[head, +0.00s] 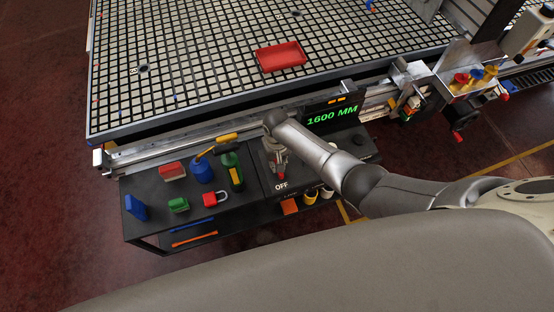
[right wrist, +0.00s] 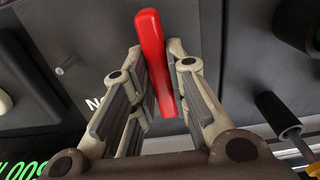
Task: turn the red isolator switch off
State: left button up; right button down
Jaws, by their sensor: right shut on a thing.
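The red isolator switch handle (right wrist: 150,28) is a long red bar in the right wrist view. It stands between the two fingers of my right gripper (right wrist: 158,72), which is shut on it. The handle's top end sticks out past the fingertips. White lettering on the dark panel (right wrist: 75,70) is partly hidden by the left finger. In the head view my right gripper (head: 279,167) is over the dark control panel, just above the white OFF label (head: 281,186). The handle is mostly hidden there. My left gripper is out of view.
The grid table (head: 190,60) carries a red tray (head: 281,57). A display reading 1600 MM (head: 332,116) stands beside my right arm.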

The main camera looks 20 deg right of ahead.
jog(key=shift+w+r, duration=0.1)
dwell(0.5)
jog(key=c, duration=1.4)
grip_release()
notch_tip(320, 180, up, 12)
jog(key=shift+f, duration=0.1)
